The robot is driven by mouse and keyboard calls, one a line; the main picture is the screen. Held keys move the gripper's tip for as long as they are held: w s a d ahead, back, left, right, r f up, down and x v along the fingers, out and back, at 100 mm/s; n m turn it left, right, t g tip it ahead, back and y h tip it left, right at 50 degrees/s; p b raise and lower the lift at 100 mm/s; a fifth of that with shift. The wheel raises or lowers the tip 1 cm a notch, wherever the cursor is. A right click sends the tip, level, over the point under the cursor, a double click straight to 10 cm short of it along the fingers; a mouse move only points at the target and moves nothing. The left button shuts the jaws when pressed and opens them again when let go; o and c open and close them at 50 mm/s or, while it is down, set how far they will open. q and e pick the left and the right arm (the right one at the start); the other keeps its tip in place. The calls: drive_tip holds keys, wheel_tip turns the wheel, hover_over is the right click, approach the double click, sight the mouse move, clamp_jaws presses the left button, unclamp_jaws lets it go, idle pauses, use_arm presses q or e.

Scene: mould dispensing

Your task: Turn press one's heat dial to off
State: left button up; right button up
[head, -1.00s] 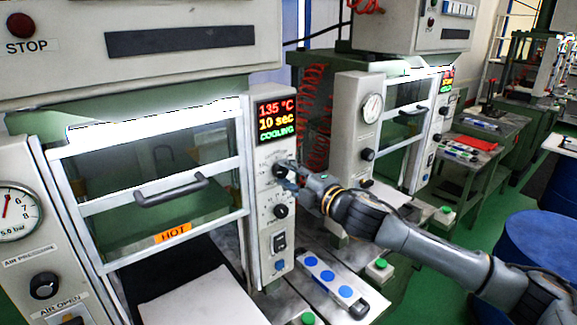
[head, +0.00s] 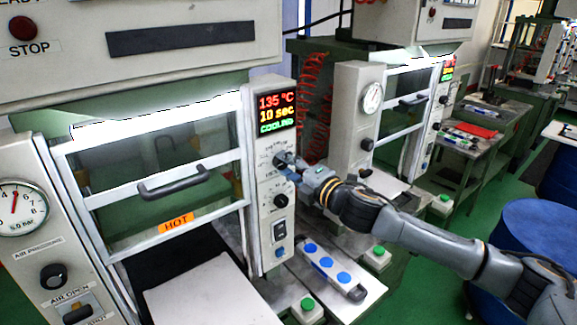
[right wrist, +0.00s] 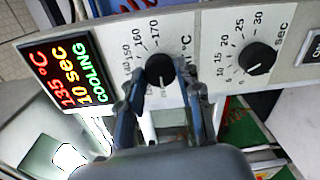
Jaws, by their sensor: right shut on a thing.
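The near press (head: 262,180) has a control column with a lit display (head: 276,112) reading 135 °C, 10 sec and COOLING. Its heat dial (head: 281,160) is the upper black knob below the display. In the right wrist view the heat dial (right wrist: 159,68) is a round black knob with a °C scale, 150, 160 and 170 readable. My right gripper (head: 290,169) reaches it from the right and is shut on it, one finger on each side of the knob (right wrist: 158,84). The fingers hide part of the scale. My left gripper is not in view.
A seconds dial (right wrist: 257,59) sits beside the heat dial, and below it in the head view (head: 280,201). The press door (head: 150,195) has a HOT label (head: 176,223). A strip with blue buttons (head: 327,263) lies below. A second press (head: 357,120) stands behind.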

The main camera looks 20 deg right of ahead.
drive_tip(key=o, duration=1.2)
drive_tip(key=shift+c, duration=0.2)
drive_tip(key=v, duration=1.2)
